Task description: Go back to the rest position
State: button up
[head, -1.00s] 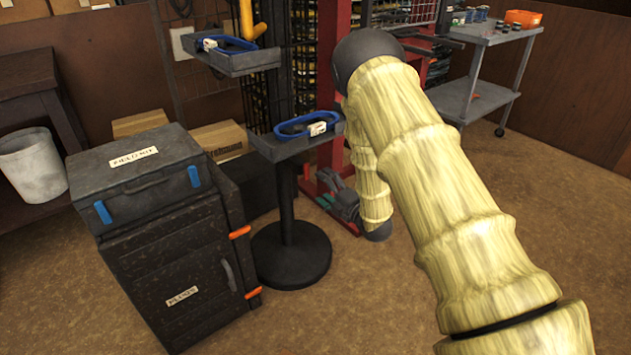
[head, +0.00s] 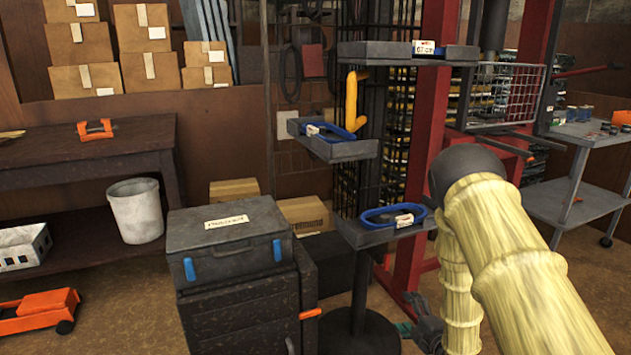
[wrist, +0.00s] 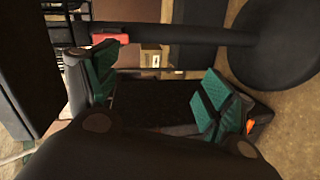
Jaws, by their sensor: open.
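My gripper (head: 418,320) hangs low at the end of my yellow-sleeved arm in the head view, to the right of the stand's dark post and partly cut by the arm. In the wrist view my gripper (wrist: 155,98) is open, its green-padded fingers wide apart with nothing between them. The stand's round black base (wrist: 275,45) lies beyond the fingers at the upper right of the wrist view.
Trays on the stand hold blue loops: a lower tray (head: 375,238) and a middle tray (head: 345,150). A grey case (head: 228,240) sits on a dark cabinet to the left. A red frame (head: 420,200) rises behind my arm. A grey cart (head: 555,200) stands right.

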jog(key=s+a+f+m+g+h, duration=0.2)
jog(key=s+f+m+g, duration=0.3)
jog(key=s+f, duration=0.55)
jog(key=s+a+f+m+g+h, duration=0.1)
jog(key=s+f+m+g+h, duration=0.15)
jog(key=s+f+m, duration=0.75)
jog(key=s+a+m+g, duration=0.2)
jog(key=s+g, duration=0.2)
jog(key=s, duration=1)
jog(key=s+a+m+g, duration=0.2)
jog(key=s+a+g, duration=0.15)
jog(key=s, duration=1.05)
notch_tip(320, 180, up, 27)
jog(key=d+p, duration=0.1)
jog(key=p, duration=2.6)
